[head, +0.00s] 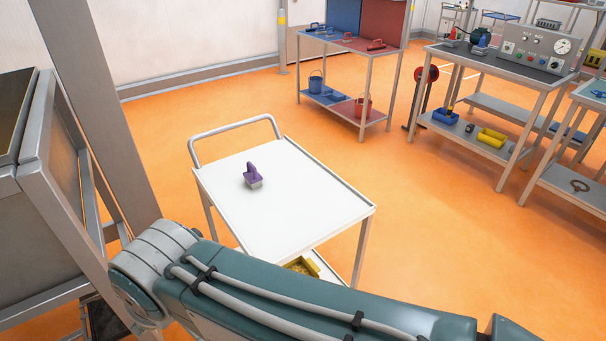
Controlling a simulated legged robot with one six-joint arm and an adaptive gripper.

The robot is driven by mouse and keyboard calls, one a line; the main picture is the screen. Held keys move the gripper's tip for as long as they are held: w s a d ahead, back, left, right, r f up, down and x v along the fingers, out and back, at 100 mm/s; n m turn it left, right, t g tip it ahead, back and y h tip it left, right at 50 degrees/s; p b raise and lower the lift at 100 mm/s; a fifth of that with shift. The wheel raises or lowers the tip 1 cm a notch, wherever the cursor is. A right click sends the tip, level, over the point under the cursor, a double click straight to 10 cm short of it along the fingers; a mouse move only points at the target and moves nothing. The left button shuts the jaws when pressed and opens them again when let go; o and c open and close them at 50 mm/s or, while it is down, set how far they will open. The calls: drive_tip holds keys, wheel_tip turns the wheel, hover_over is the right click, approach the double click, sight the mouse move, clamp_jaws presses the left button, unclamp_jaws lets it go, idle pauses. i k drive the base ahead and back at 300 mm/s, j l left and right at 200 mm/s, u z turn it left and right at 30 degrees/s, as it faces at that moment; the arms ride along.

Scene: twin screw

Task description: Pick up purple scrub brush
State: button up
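The purple scrub brush (252,176) stands on the white top of a small cart (290,210), left of the middle of the top and toward the cart's handle end. It has a purple handle on top and a pale grey lower part. Nothing touches it except the cart top. My arm crosses the bottom of the head view in front of the cart. My gripper is outside the picture, so its state and its distance from the brush cannot be seen.
The rest of the cart top is bare. A yellow bin (303,266) sits on its lower level, partly hidden by my arm. A grey metal frame (95,110) stands close on the left. A tool rack (345,75) and a workbench (490,90) stand behind. Orange floor is open between.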

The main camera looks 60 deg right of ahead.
sight(252, 177)
drive_tip(key=l+z, duration=0.1)
drive_tip(key=z, duration=0.35)
drive_tip(key=i+z, duration=0.15)
drive_tip(key=z, duration=0.35)
drive_tip(key=i+z, duration=0.1)
drive_tip(key=z, duration=0.35)
drive_tip(key=i+j+z, duration=0.45)
drive_tip(key=j+z, duration=0.2)
